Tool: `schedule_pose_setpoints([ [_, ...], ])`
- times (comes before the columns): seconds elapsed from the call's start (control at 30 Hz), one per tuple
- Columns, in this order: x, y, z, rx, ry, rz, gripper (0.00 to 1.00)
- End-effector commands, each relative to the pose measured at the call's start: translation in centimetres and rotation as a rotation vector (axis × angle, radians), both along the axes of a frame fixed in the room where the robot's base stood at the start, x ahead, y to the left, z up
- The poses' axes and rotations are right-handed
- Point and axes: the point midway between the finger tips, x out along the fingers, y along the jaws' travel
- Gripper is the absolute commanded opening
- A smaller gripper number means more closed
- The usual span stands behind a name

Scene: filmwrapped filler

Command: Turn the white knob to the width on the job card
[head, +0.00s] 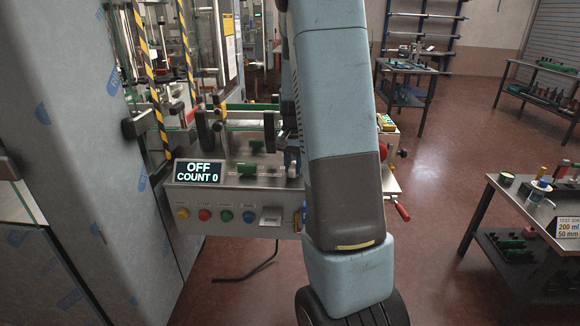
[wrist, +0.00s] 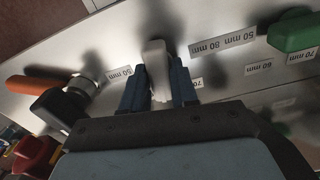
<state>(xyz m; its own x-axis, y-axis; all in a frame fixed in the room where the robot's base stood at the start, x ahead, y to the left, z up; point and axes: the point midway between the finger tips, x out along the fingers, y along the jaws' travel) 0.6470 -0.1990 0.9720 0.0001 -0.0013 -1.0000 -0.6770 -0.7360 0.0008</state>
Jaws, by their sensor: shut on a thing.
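In the wrist view, the white knob (wrist: 155,58) stands up from a pale panel between the two dark blue fingers of my gripper (wrist: 156,82). My gripper is shut on the knob. Printed width labels lie around it: a 50 mm label (wrist: 120,73) to its left and a 50 mm 80 mm strip (wrist: 222,42) to its right. A label reading 70 is partly hidden by the right finger. The job card (head: 568,228) at the right edge of the head view reads 200 ml and 50 mm. My arm hides the knob in the head view.
In the wrist view, a green handle (wrist: 295,32) is at right, and an orange handle (wrist: 32,86) and a black knob (wrist: 62,105) are at left. In the head view, the machine's display (head: 196,172) reads OFF, COUNT 0, above coloured buttons. Open floor lies right of my arm.

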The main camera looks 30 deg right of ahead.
Motion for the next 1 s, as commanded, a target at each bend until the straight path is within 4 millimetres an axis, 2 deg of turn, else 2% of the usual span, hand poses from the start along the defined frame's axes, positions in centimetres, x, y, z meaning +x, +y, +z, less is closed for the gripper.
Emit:
schedule_pose_setpoints([
  [1.0,0.3,0.64,-0.03,0.004,0.0,-0.955,0.0],
])
